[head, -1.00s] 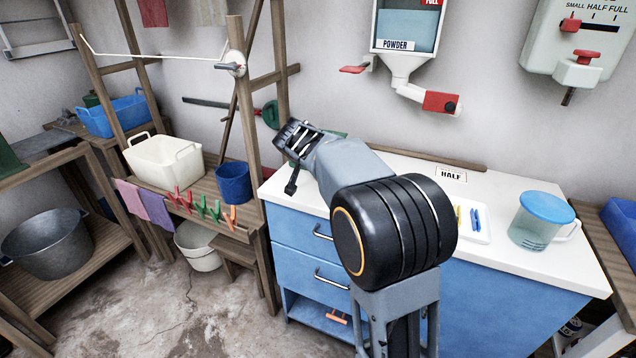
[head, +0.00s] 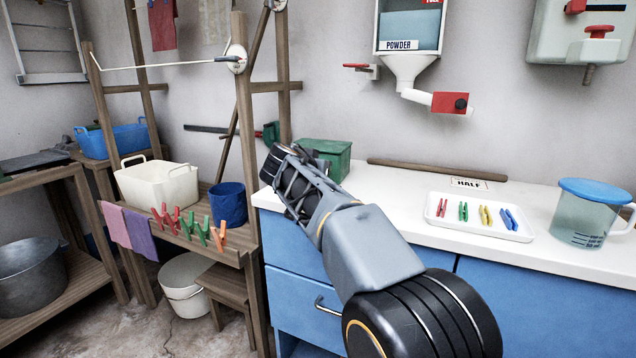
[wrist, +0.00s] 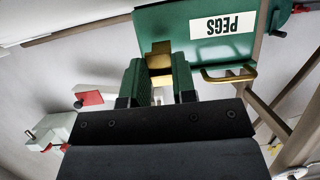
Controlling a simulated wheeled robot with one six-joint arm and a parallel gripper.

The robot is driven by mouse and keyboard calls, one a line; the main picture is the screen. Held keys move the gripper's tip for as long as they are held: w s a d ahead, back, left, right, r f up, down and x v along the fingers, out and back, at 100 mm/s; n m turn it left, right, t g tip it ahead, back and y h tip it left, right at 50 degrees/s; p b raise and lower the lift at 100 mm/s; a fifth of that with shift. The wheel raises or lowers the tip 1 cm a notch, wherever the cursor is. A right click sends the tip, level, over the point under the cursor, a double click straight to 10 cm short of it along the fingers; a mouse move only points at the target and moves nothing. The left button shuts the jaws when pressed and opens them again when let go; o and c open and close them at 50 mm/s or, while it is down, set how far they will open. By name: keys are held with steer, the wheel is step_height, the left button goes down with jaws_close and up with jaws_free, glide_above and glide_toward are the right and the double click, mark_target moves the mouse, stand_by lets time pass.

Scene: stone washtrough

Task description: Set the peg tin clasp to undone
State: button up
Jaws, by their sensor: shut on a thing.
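The green peg tin (head: 330,153) stands at the back left of the white counter, partly hidden by my arm in the head view. In the wrist view the tin (wrist: 190,25) fills the top, with a white "PEGS" label appearing upside down and a brass handle (wrist: 230,76). The brass clasp (wrist: 159,58) is on the tin's face, left of the label. My gripper (wrist: 159,78) is shut on the clasp, with a green finger on each side of it. The fingers partly cover the clasp, so I cannot tell its setting. In the head view the fingertips are hidden.
A white tray (head: 435,216) with several coloured pegs and a lidded jug (head: 585,222) stand on the counter to the right. A wooden rod (head: 430,170) lies along the wall. The powder dispenser (head: 408,40) hangs above. A rack with clipped pegs and a blue bucket (head: 228,204) is at left.

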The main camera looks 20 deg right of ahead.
stand_by(0.5)
steer(key=o, duration=0.9)
steer(key=p+v, duration=0.2)
steer(key=v, duration=1.1)
steer(key=shift+s+a, duration=0.3)
steer(key=shift+r, duration=0.1)
steer(key=s+r+n+g+y+p, duration=0.2)
steer(key=s+p, duration=0.4)
steer(key=p, duration=0.6)
steer(key=s+a+r+n+g+y+p, duration=0.1)
steer(key=s+p, duration=0.5)
steer(key=p, duration=0.6)
steer(key=s+r+n+g+y+p, duration=0.3)
steer(key=s+n+y+p, duration=0.3)
steer(key=p, duration=0.6)
steer(key=shift+s+a+r+y, duration=0.1)
steer(key=shift+s+r+y, duration=0.1)
steer(key=shift+r, duration=0.15)
steer(key=shift+s+a+r+y, duration=0.1)
steer(key=shift+r+y, duration=0.1)
steer(key=shift+r, duration=0.1)
